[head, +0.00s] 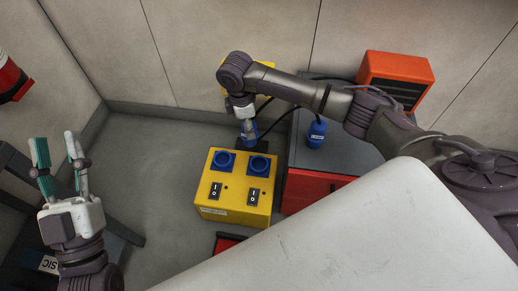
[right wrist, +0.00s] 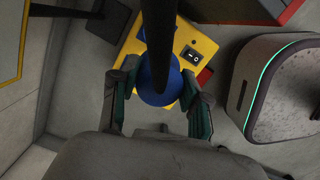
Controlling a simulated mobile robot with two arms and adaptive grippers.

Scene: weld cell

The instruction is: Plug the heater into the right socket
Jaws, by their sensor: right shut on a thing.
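The yellow socket box (head: 233,195) has a left blue socket (head: 222,160) and a right blue socket (head: 259,166) on top. My right gripper (head: 247,122) is shut on a blue plug (head: 248,137), just beyond the box's far edge in the picture, near the right socket. In the right wrist view the plug (right wrist: 153,88) sits between the fingers, hiding part of the box. The gap from plug to socket cannot be told. An orange heater (head: 396,75) stands at the back right. My left gripper (head: 60,155) is open and empty, at the far left.
A second blue plug (head: 316,134) stands on the grey cabinet top (head: 345,150), right of the box. Black cables (head: 278,124) run near my right arm; one crosses the right wrist view. Two black rocker switches (head: 254,196) sit on the box. Grey floor is clear left of it.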

